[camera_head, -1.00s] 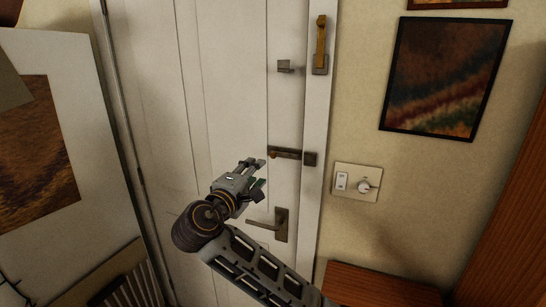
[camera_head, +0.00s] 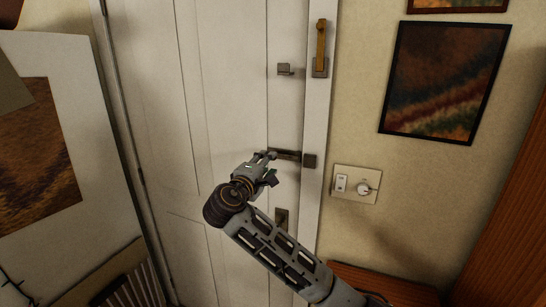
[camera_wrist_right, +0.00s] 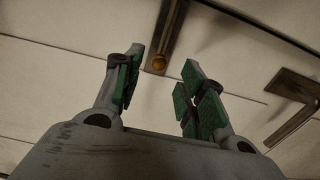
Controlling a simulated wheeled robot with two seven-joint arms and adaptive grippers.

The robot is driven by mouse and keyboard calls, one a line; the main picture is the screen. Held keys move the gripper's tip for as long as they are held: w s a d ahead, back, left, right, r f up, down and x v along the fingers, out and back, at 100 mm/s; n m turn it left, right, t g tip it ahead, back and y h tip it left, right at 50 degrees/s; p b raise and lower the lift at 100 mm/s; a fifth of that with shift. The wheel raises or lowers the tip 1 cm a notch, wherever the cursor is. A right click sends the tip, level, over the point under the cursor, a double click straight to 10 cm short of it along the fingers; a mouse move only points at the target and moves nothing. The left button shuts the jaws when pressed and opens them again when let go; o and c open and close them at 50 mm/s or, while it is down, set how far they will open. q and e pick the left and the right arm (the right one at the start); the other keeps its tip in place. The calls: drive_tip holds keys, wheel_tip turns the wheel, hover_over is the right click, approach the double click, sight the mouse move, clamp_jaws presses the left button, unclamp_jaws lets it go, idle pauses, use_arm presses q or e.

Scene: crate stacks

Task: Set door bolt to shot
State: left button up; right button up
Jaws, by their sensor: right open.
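The door bolt (camera_head: 289,155) is a dark horizontal bar on the white door (camera_head: 228,110), with a square dark keeper (camera_head: 309,161) on the frame to its right. I cannot tell whether the bar's end enters the keeper. My right gripper (camera_head: 267,164) is at the bolt's left end and covers the knob in the head view. Its green-padded fingers (camera_wrist_right: 160,80) are open, with the knob seen between and beyond the tips; no contact is clear. My left gripper is not in view.
Below the bolt is the door handle's plate (camera_head: 281,217), partly behind my right arm. A switch plate (camera_head: 357,184) and picture (camera_head: 444,80) are on the wall to the right.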

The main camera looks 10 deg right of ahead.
sight(283, 157)
drive_tip(key=shift+p+x, duration=0.45)
drive_tip(key=shift+x, duration=2.4)
clamp_jaws()
